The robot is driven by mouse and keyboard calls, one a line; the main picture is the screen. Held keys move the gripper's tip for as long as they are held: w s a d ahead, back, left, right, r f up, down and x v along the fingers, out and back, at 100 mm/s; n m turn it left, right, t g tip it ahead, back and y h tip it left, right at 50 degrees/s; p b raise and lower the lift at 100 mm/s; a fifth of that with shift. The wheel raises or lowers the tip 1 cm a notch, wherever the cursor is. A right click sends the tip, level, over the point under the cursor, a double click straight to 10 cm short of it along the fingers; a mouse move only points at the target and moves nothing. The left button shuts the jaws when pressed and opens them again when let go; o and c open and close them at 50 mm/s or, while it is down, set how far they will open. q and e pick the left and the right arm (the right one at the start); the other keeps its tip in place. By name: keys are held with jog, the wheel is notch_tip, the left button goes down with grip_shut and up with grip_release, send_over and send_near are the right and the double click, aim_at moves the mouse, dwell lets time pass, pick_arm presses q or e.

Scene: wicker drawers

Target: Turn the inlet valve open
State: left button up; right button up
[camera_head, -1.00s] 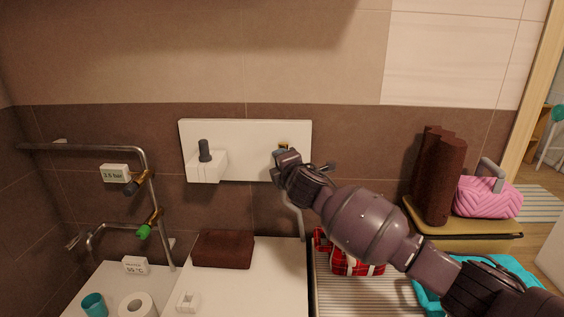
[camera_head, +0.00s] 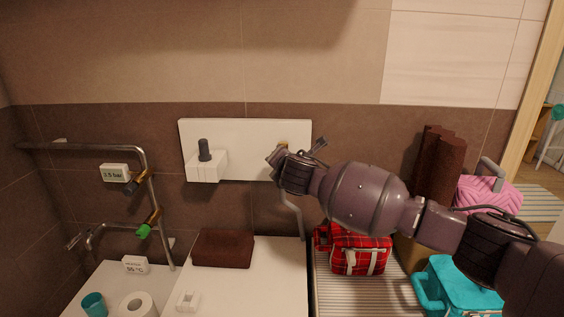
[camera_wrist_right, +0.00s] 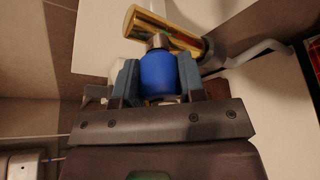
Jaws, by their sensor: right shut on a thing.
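The blue valve handle (camera_wrist_right: 159,72) sits on a brass valve body (camera_wrist_right: 160,30) in the right wrist view. My right gripper (camera_wrist_right: 157,88) is shut on this handle, with one finger on each side of it. In the head view my right gripper (camera_head: 275,156) is at the right part of the white wall panel (camera_head: 245,130). It hides the blue handle there; only a bit of brass (camera_head: 283,146) shows above it. My left gripper is not in view.
At left, a grey pipe has a green-handled tap (camera_head: 144,231) and a small display (camera_head: 115,173). A brown folded towel (camera_head: 222,249) and red plaid bag (camera_head: 358,252) lie below.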

jog(key=shift+f, duration=0.1)
jog(key=o, duration=0.9)
jog(key=shift+o, duration=0.2)
jog(key=shift+s, duration=0.1)
jog(key=b+v, duration=0.1)
jog(key=v, duration=0.9)
jog(key=shift+s+b, duration=0.3)
